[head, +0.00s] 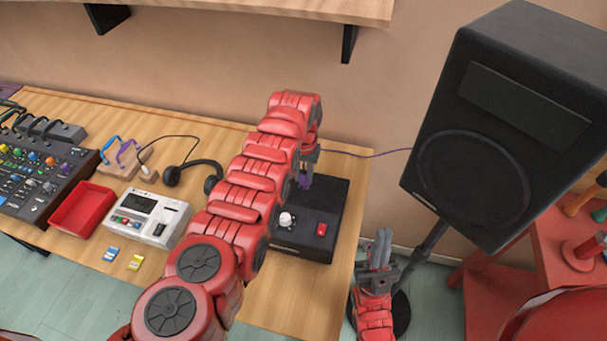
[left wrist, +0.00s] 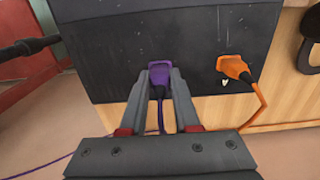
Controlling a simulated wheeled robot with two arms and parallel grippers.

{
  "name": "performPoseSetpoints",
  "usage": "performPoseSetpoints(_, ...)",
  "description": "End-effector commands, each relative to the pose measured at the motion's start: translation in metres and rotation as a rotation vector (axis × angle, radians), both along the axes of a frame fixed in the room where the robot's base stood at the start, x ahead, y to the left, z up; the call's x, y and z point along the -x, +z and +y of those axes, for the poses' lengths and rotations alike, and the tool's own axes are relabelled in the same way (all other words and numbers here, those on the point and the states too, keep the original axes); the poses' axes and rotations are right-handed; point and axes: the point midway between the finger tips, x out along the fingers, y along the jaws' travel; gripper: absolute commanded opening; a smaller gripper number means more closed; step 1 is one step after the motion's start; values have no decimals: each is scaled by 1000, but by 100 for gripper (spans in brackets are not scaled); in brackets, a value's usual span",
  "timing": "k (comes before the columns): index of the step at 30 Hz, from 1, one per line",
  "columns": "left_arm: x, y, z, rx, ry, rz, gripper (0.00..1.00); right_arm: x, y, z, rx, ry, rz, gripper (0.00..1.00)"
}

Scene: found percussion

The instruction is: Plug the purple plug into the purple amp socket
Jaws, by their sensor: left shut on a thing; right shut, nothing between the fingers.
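The black amp box (head: 318,205) sits on the right end of the wooden desk, with a white knob and a red switch. My left gripper (head: 306,170) is at its far edge. In the left wrist view my left gripper (left wrist: 160,92) is shut on the purple plug (left wrist: 161,76), which is against the amp's dark face (left wrist: 135,50). The purple socket is hidden, and I cannot tell how deep the plug sits. A purple cable (head: 365,155) runs right toward the speaker. My right gripper (head: 382,247) is shut and empty, right of the desk.
An orange plug (left wrist: 232,66) sits in the amp face right of the purple one. A large black speaker (head: 480,140) stands on the right. A white device (head: 145,215), red tray (head: 82,208), headphones (head: 193,172) and mixer (head: 40,165) are on the desk. A shelf (head: 250,5) hangs above.

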Motion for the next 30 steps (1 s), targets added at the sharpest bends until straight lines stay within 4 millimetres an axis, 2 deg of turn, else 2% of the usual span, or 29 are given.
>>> performPoseSetpoints(18, 0, -17, 0, 0, 0, 0, 0, 0, -15, 0, 0, 0, 0, 0)
performPoseSetpoints(19, 0, -16, 0, 0, 0, 0, 34, 0, -14, 0, 0, 0, 0, 0)
performPoseSetpoints(24, 0, -15, 0, 0, 0, 0, 64, 0, -14, 0, 0, 0, 0, 0)
performPoseSetpoints(30, 0, -15, 0, 0, 0, -1, 65, 0, -14, 0, 0, 0, 0, 0)
